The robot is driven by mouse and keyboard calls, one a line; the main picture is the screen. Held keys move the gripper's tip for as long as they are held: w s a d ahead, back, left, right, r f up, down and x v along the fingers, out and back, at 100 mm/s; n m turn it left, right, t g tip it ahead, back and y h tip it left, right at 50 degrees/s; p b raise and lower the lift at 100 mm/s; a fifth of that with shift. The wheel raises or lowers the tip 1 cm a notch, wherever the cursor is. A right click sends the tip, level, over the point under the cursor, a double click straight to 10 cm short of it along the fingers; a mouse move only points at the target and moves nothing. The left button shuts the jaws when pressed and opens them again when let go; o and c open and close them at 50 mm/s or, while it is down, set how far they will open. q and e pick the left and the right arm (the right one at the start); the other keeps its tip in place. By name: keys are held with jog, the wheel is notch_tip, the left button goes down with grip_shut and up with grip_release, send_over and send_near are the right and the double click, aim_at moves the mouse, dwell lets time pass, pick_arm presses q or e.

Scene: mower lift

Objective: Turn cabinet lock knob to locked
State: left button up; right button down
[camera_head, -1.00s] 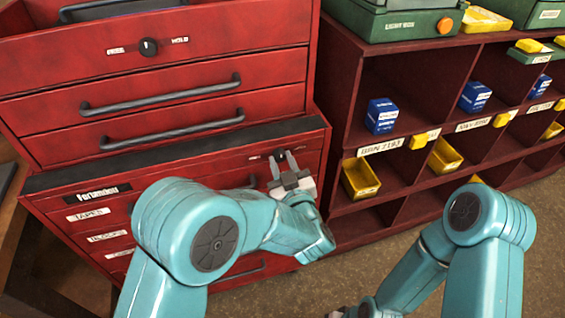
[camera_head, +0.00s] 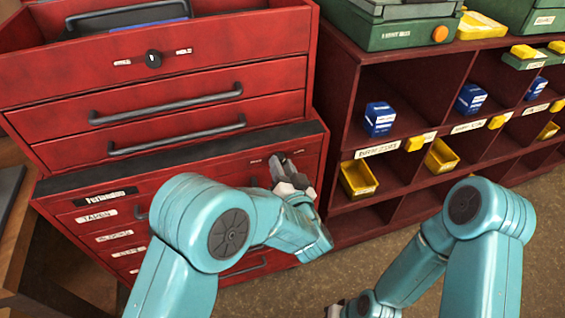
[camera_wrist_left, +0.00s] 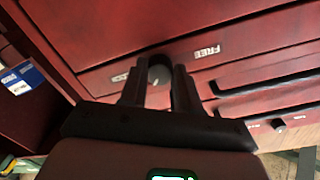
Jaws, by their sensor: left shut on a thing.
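The lock knob is a small dark round knob (camera_wrist_left: 158,70) with a pale pointer mark, on the top front of the lower red cabinet (camera_head: 222,172). In the left wrist view it sits between the two fingers of my left gripper (camera_wrist_left: 160,88), which is shut on it. A FREE label (camera_wrist_left: 207,51) and a second, blurred label (camera_wrist_left: 120,77) flank it. In the head view my left gripper (camera_head: 284,168) is tilted over the knob and hides it. Only a bit of my right gripper (camera_head: 335,311) shows at the bottom edge; its jaws are unclear.
An upper red chest (camera_head: 215,60) has a similar knob (camera_head: 153,59) and two long handles. A dark red shelf (camera_head: 340,110) with blue boxes (camera_head: 379,118) and yellow bins (camera_head: 358,178) stands to the right. Brown floor in front is open.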

pick_arm(q)
jog(key=shift+w+r+m+y+p, duration=0.15)
jog(key=shift+m+p, duration=0.95)
jog(key=shift+m, duration=1.1)
jog(key=shift+s+r+m+y+p, duration=0.15)
jog(key=shift+m+p, duration=0.95)
jog(key=shift+m, duration=1.1)
jog(key=shift+w+f, duration=0.1)
jog(key=o, duration=1.1)
jog(key=shift+f, duration=0.1)
jog(key=shift+c, duration=0.2)
